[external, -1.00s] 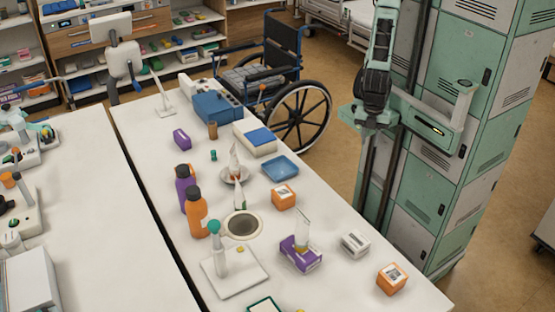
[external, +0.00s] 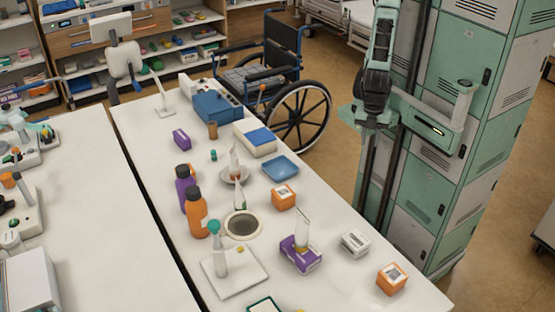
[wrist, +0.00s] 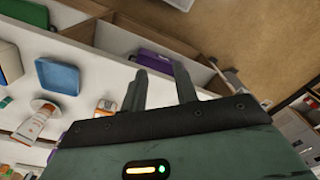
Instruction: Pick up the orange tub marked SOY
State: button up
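Two small orange box-like tubs with white labels stand on the white table in the external view. One orange tub (external: 283,196) is beside the blue tray, the other orange tub (external: 391,278) is near the front right corner. Their lettering is too small to read, so I cannot tell which says SOY. My gripper (external: 362,116) is in the air right of the table, away from both. In the wrist view my gripper (wrist: 160,72) shows two fingers apart with nothing between them. An orange and white item (wrist: 105,106) shows just left of the fingers, partly hidden.
The white table (external: 335,286) also holds an orange bottle (external: 196,214), a purple bottle (external: 184,187), a purple box (external: 301,254), a white box (external: 355,242) and a blue tray (external: 281,168). A wheelchair (external: 290,95) stands behind; green lockers (external: 455,150) stand at right.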

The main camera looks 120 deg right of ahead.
jog(key=shift+o, duration=0.2)
jog(key=o, duration=1.1)
jog(key=shift+o, duration=0.2)
